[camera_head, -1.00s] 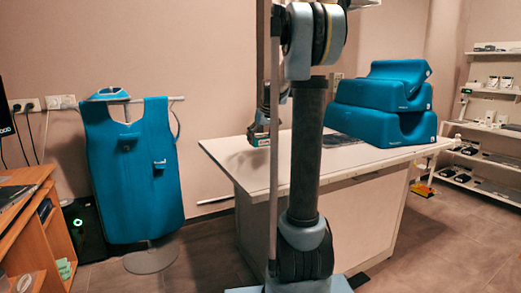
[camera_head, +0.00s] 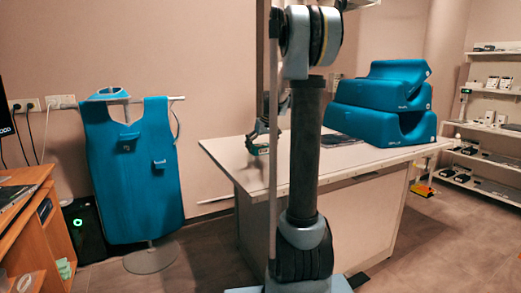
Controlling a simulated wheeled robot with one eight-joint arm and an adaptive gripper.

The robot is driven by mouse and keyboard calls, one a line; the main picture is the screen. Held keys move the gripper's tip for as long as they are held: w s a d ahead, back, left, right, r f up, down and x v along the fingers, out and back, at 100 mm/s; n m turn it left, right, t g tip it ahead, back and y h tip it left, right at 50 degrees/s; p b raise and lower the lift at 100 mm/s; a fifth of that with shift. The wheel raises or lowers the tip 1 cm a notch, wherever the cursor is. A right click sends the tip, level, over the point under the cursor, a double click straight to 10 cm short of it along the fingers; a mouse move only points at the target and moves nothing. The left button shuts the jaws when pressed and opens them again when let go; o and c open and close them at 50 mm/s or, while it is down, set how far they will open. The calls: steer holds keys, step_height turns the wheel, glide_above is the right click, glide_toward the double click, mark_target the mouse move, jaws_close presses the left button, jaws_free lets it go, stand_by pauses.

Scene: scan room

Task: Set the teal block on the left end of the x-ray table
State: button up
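The x-ray table (camera_head: 225,155) is the long white-topped table in the middle, with its left end bare and in view. My gripper (camera_head: 257,149) is low over the left end of the tabletop, close to its surface. It is small in the picture, and my own arm partly covers that area. A small teal-green patch shows at its tip; I cannot tell whether this is the teal block or part of the gripper. I cannot tell whether the fingers are open or shut, or whether anything touches the tabletop.
Several large teal foam cushions (camera_head: 380,121) are stacked on the table's right part. A teal apron (camera_head: 130,175) hangs on a stand at the left. A wooden desk (camera_head: 25,225) is at the far left, and shelves (camera_head: 490,155) are at the right. The table's left end is mostly clear.

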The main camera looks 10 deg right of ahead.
steer(key=shift+r, duration=0.1)
steer(key=v, duration=1.2)
steer(key=shift+s, duration=0.15)
